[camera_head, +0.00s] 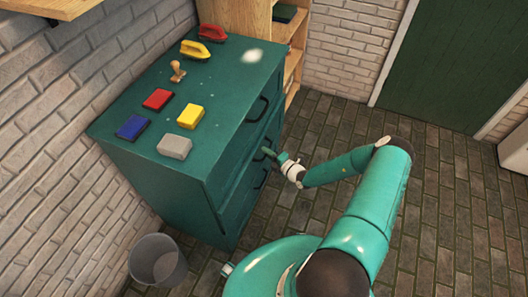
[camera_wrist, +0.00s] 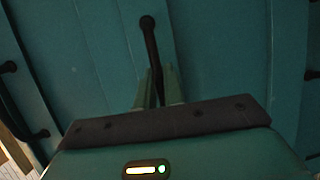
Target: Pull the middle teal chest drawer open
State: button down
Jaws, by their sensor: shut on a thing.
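The teal chest (camera_head: 222,175) stands against the brick wall in the head view, with black bar handles on its drawer fronts. My gripper (camera_head: 270,153) is at the middle drawer's front. In the wrist view, my gripper (camera_wrist: 159,85) is shut on the middle drawer's black handle (camera_wrist: 149,40), with a finger on each side of the bar. The handle's lower end is hidden between the fingers. The middle drawer front (camera_wrist: 110,60) fills the centre of the wrist view. No clear gap shows around it in the head view.
On the chest top lie a red (camera_head: 158,99), a blue (camera_head: 133,127), a yellow (camera_head: 190,115) and a grey block (camera_head: 174,146), a wooden stamp (camera_head: 177,71) and two handled tools (camera_head: 195,49). A bin (camera_head: 157,260) stands beside the chest. Brick floor (camera_head: 330,125) before the drawers is clear.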

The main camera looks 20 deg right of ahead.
jog(key=s+d, duration=1.8)
jog(key=shift+s+d, duration=0.35)
jog(key=c, duration=1.5)
grip_release()
jog(key=shift+s, duration=0.1)
jog(key=v, duration=1.3)
jog(key=shift+s+d, duration=0.2)
jog(key=shift+s, duration=0.1)
jog(key=shift+r, duration=0.1)
